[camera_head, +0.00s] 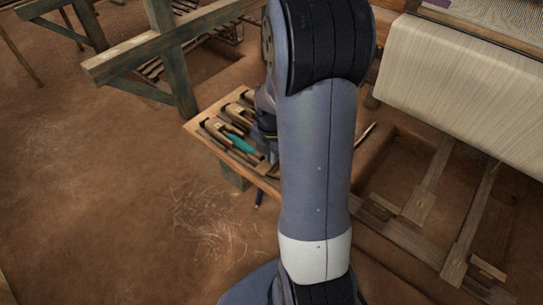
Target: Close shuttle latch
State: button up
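A small wooden bench (195,130) stands left of my arm in the head view. Several wooden shuttles (213,124) lie side by side on its top. One of them, nearest my arm, shows a teal part (240,144), perhaps yarn. A dark end part of my arm, probably my gripper (266,138), is over or beside the right side of the bench. My upper arm covers much of it, and its fingers cannot be made out. I cannot make out a shuttle latch or tell whether it is open. The right part of the bench is hidden behind my arm.
A heavy timber frame (150,55) stands behind the bench. The loom with pale cloth (450,85) is at upper right, above a pit with wooden treadles (430,180). Loose thread (215,220) lies on the earth floor, which is mostly clear at lower left.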

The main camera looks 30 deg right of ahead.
jog(key=shift+m, duration=0.3)
grip_shut()
jog(key=m, duration=0.3)
jog(key=shift+m, duration=0.4)
jog(key=m, duration=0.4)
jog(key=shift+p, duration=0.3)
jog(key=m, duration=0.5)
jog(key=shift+m, duration=2.3)
jog(key=shift+o, duration=1.6)
grip_release()
